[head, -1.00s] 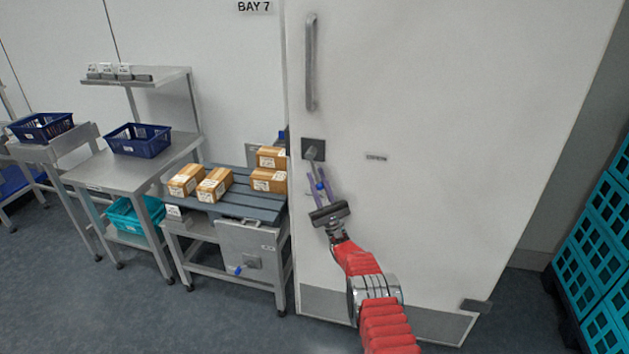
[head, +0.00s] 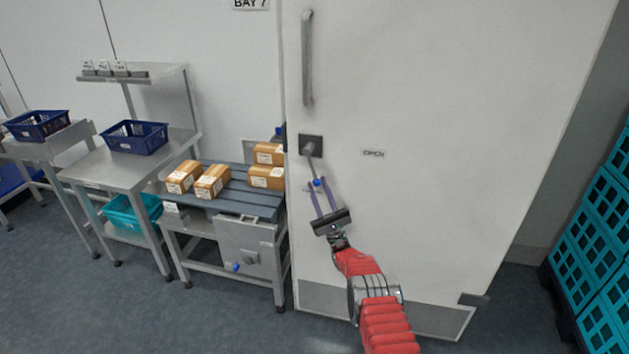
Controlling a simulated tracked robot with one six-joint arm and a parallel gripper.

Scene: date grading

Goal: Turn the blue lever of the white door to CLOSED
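The white door (head: 440,100) fills the middle of the head view. Its lever (head: 312,160) hangs from a dark square plate (head: 311,145) near the door's left edge. The lever points down and slightly right and ends in a blue tip (head: 316,183). A label on the door (head: 373,153) reads OPEN. My gripper (head: 317,181) is at the lever's lower end, its two purple fingers apart, one on each side of the blue tip. Small gaps seem to show between the fingers and the tip; contact cannot be told for sure.
A long vertical handle (head: 307,58) is above the lever. Left of the door stands a slatted table (head: 235,203) with several cartons and, below, a small panel with another blue-tipped lever (head: 237,267). Teal crates (head: 597,240) stack at the right.

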